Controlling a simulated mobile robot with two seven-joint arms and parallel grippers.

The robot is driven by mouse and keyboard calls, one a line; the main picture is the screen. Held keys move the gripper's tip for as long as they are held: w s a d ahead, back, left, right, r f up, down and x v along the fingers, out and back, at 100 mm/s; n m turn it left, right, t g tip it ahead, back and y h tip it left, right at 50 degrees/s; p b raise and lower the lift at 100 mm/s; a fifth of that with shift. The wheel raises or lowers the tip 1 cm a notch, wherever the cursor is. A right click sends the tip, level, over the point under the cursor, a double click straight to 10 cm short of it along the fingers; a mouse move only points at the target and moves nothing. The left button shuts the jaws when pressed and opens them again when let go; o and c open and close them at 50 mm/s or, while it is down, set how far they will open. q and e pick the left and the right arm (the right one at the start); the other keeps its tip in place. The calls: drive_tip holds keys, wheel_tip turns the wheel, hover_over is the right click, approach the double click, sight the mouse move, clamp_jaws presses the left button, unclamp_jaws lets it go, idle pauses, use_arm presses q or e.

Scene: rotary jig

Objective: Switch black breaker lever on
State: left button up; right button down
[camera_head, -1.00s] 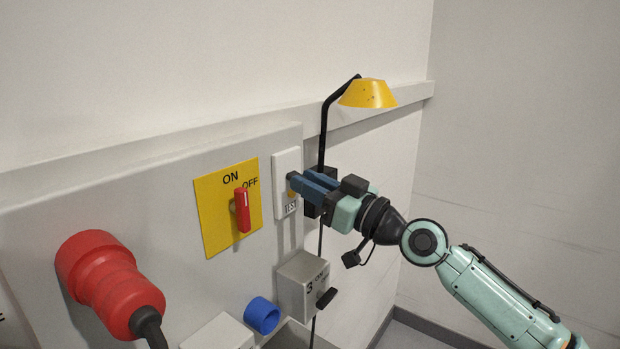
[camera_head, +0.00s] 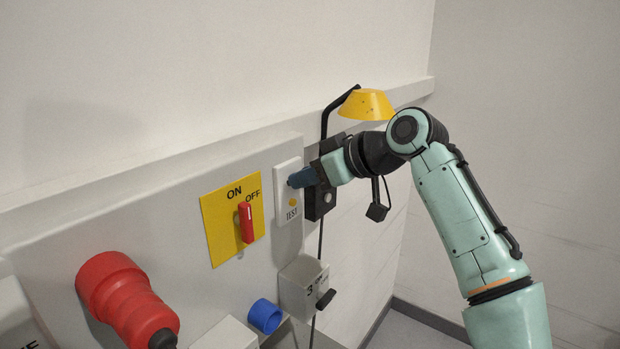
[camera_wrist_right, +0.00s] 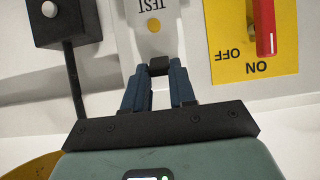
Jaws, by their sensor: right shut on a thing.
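The breaker is a white plate (camera_head: 289,219) marked TEST with a yellow button (camera_head: 293,203), at the right end of the grey panel. The plate also shows upside down in the right wrist view (camera_wrist_right: 167,32). My right gripper (camera_head: 296,180) is at the upper part of this plate, above the yellow button. In the right wrist view its blue fingers (camera_wrist_right: 158,72) are shut on the black lever (camera_wrist_right: 158,66), of which only a small block shows. In the head view the fingers hide the lever. My left gripper is not in view.
Left of the breaker is a yellow ON/OFF plate (camera_head: 220,232) with a red handle (camera_head: 246,222). A red plug (camera_head: 125,297), a blue socket (camera_head: 264,316) and a grey switch box (camera_head: 300,284) sit lower. A yellow lamp (camera_head: 366,105) stands close above my right wrist.

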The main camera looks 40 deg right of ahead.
drive_tip(key=shift+w+r+g, duration=0.1)
drive_tip(key=shift+r+g, duration=0.1)
drive_tip(key=shift+g, duration=0.2)
idle(0.3)
drive_tip(key=c, duration=0.9)
unclamp_jaws()
drive_tip(key=shift+a, duration=0.1)
